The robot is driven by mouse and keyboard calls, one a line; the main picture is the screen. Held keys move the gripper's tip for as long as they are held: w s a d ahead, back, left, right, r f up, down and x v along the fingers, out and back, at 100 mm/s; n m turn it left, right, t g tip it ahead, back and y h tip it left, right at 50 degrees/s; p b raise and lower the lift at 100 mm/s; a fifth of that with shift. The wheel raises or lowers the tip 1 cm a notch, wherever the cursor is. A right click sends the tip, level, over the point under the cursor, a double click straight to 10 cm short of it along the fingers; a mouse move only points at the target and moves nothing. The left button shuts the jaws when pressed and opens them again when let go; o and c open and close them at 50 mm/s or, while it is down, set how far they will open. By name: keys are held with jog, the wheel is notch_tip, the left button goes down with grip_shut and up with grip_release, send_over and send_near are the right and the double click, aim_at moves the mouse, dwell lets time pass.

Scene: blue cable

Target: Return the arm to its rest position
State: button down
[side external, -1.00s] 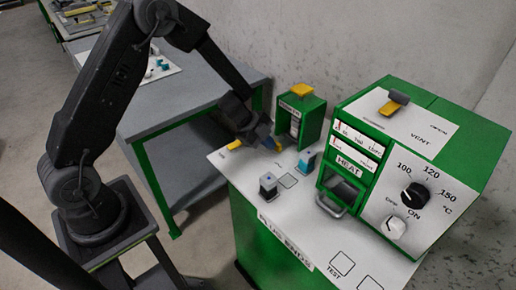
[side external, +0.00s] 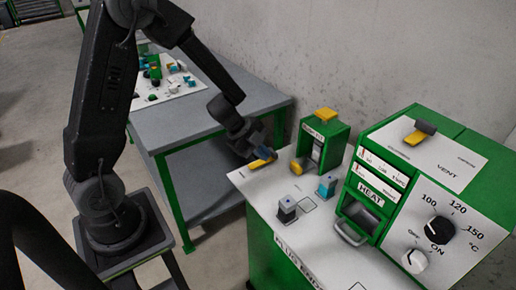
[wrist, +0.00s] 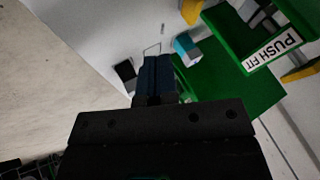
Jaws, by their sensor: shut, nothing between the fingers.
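My gripper (side external: 266,146) hangs over the left end of the white-topped bench (side external: 262,186), just above a yellow part (side external: 262,163). Its dark blue fingers (wrist: 158,72) are together in the wrist view, with nothing between them. My arm reaches across from its stand at the left, bent at the elbow, with the forearm sloping down to the right. No blue cable can be made out.
A green push-fit box (side external: 340,135) with a yellow part (side external: 298,165) stands right of my gripper. Small dark (side external: 287,208) and blue-topped (side external: 327,186) blocks and a green heater (side external: 400,180) stand further right. A grey table (side external: 215,115) is behind.

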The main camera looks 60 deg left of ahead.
jog(key=s+a+r+n+t+y, duration=0.15)
jog(key=r+n+y, duration=0.3)
jog(key=r, duration=0.45)
jog(key=s+a+r+n+t+y, duration=0.1)
jog(key=s+r+n+t+y, duration=0.2)
jog(key=r+n, duration=0.4)
jog(key=s+d+r+n+g+h, duration=0.1)
jog(key=s+d+n+g, duration=0.1)
jog(key=s+d, duration=0.2)
jog(key=s+d+r+n+g+h, duration=0.2)
jog(key=s+d, duration=0.3)
jog(key=s, duration=0.5)
jog(key=shift+s+r+n+g, duration=0.25)
jog(key=shift+n+g, duration=0.1)
jog(key=shift+n, duration=0.3)
